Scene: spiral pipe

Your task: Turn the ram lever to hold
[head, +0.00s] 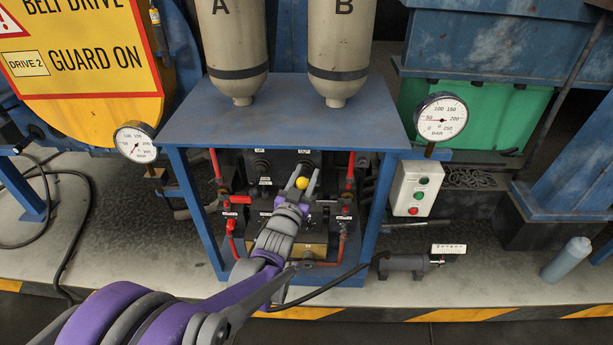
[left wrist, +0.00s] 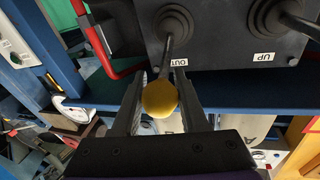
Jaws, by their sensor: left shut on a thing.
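A lever with a yellow ball knob (head: 301,183) stands on the dark valve block under the blue bench, below the "OUT" label. In the left wrist view the knob (left wrist: 160,98) shows on a short dark stem from a round rubber boot (left wrist: 174,24), beside the "OUT" label (left wrist: 179,62). My left gripper (head: 302,178) reaches in from the front, its two fingers on either side of the knob and shut on it. No "hold" mark is readable. My right gripper is in neither view.
A second boot (left wrist: 268,18) sits beside the lever at the "UP" label. Red pipes with valves (head: 348,185) flank the block. Blue frame legs (head: 380,200) stand either side.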

